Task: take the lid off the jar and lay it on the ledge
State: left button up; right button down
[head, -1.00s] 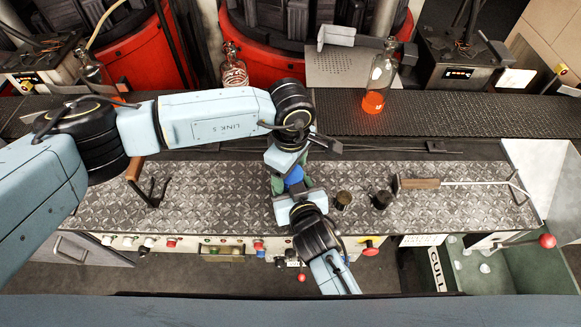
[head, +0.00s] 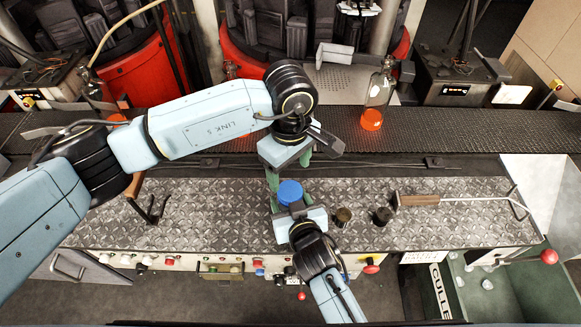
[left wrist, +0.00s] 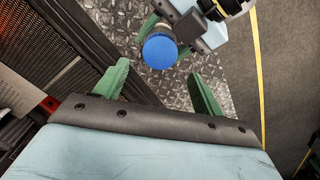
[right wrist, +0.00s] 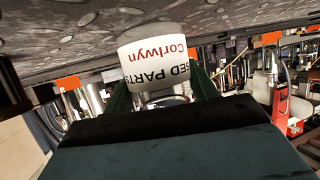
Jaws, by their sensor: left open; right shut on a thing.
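The jar's round blue lid (head: 290,193) shows at the centre of the head view, and its top also shows in the left wrist view (left wrist: 160,50). The jar (right wrist: 155,58) has a white label with dark and red lettering, upside down in the right wrist view. My right gripper (right wrist: 163,88) is shut on the jar, its green fingers at either side. My left gripper (left wrist: 158,88) is open and empty, with the lid ahead of its fingertips and apart from them. The patterned metal ledge (head: 230,215) runs below both grippers.
Dark tongs (head: 152,207) lie left on the ledge. Two small dark cups, one here (head: 343,216), stand right of my right gripper, beside a wooden-handled rod (head: 420,199).

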aim_at(290, 190)
pick_arm(q)
notch_tip(290, 190, down, 7)
jog(key=shift+r, duration=0.1)
jog(key=shift+c, duration=0.2)
jog(key=c, duration=1)
jog(key=shift+n, duration=1.7)
jog(key=o, duration=1.1)
